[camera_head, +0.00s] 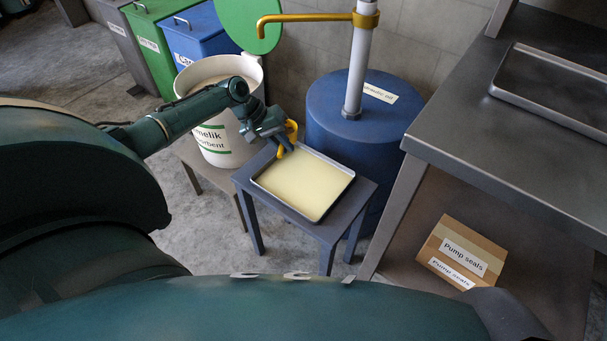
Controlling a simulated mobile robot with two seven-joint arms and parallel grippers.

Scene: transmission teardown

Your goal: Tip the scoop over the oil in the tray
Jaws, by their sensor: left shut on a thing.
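The tray (324,215) stands on a small blue-grey table and holds a flat, pale yellow layer of oil (305,183). My left gripper (281,141) is above the tray's back left corner. It is shut on the yellow scoop (291,129), which shows only as a small curved yellow part beside the fingers. The rest of the scoop is hidden or too small to make out, so I cannot tell its tilt or what is in it. My right gripper is not in view.
A white absorbent bucket (218,158) stands left of the tray. A blue drum (335,122) with a yellow-spouted pump (310,17) stands behind it. A metal workbench (470,110) is at right, with a Pump seals box (462,250) below. Bins (197,32) stand at back left.

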